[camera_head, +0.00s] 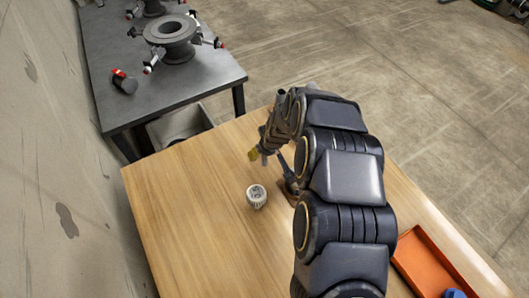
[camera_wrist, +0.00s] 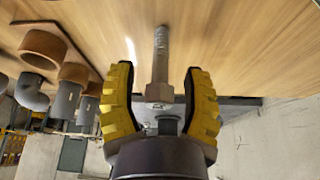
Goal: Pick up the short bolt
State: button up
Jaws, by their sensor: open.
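A grey metal bolt (camera_wrist: 161,50) with a brownish hex head shows in the wrist view against the wooden tabletop, its threaded shank pointing up in the picture. My gripper (camera_wrist: 160,82) has its two yellow-padded fingers apart, one on each side of the bolt's head. I see a gap on both sides, so the fingers do not appear to touch it. In the head view my gripper (camera_head: 259,153) is at the far part of the wooden table, partly behind my arm. The bolt cannot be made out in the head view.
A small whitish ribbed cup-like piece (camera_head: 257,197) stands on the wooden table (camera_head: 190,215), whose left part is clear. An orange tray (camera_head: 432,268) lies at the right. A grey table (camera_head: 110,50) behind holds a flanged pipe (camera_head: 171,42). Pipe pieces (camera_wrist: 42,48) show left in the wrist view.

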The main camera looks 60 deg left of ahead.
jog(key=shift+x, duration=0.95)
grip_shut()
jog(key=shift+r, duration=0.2)
